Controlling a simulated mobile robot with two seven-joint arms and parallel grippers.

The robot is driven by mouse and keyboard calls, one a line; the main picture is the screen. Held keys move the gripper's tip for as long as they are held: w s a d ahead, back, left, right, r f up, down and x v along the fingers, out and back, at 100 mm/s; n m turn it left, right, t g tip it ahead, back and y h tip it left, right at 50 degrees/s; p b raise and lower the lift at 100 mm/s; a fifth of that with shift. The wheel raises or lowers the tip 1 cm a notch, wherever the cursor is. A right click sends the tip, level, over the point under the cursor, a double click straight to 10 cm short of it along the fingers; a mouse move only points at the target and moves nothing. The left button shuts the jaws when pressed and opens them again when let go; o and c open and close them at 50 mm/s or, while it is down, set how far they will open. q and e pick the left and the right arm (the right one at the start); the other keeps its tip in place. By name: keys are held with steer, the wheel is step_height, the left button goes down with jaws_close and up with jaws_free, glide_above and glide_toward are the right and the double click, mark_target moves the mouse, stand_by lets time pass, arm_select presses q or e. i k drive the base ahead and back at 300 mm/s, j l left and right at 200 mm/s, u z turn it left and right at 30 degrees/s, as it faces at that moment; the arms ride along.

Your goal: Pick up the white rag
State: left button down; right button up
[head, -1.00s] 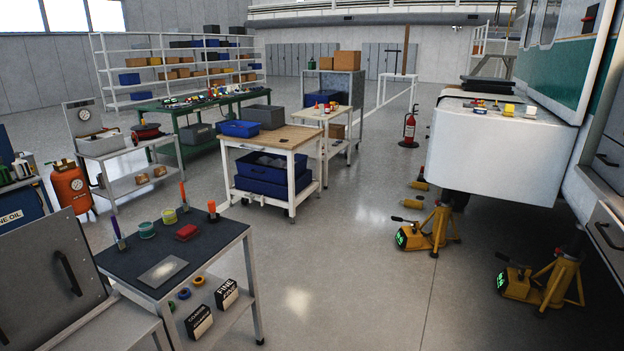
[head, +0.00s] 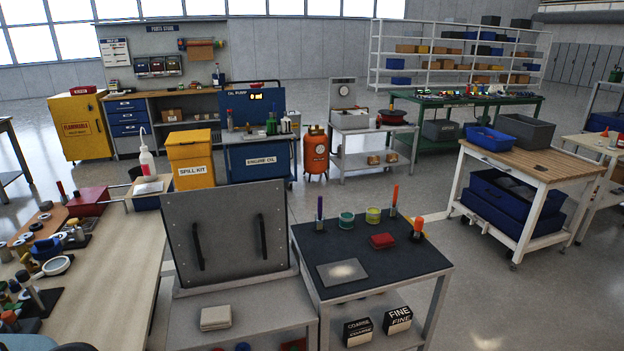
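A folded off-white cloth, which looks like the white rag (head: 215,317), lies flat on a light grey bench (head: 262,312) at the lower middle of the head view. It is in front of an upright grey panel (head: 228,235) with two dark handles. Nothing covers the cloth. Neither of my grippers shows in the head view, so their distance from the cloth cannot be told.
To the left, a long workbench (head: 110,275) holds many small parts. Open floor (head: 500,300) lies at the right.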

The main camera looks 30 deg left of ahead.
mark_target(216, 318)
steer(key=i+u, duration=0.2)
steer(key=u, duration=0.3)
steer(key=i+l+u, duration=0.15)
steer(key=u, duration=0.35)
steer(key=i+l+u, duration=0.1)
steer(key=l+u, duration=0.15)
steer(key=u, duration=0.2)
steer(key=i+l+u, duration=0.1)
steer(key=l+u, duration=0.15)
steer(key=u, duration=0.25)
steer(key=l+u, duration=0.25)
steer(key=u, duration=0.25)
steer(key=i+l+u, duration=0.1)
steer(key=l+u, duration=0.45)
steer(key=l, duration=0.15)
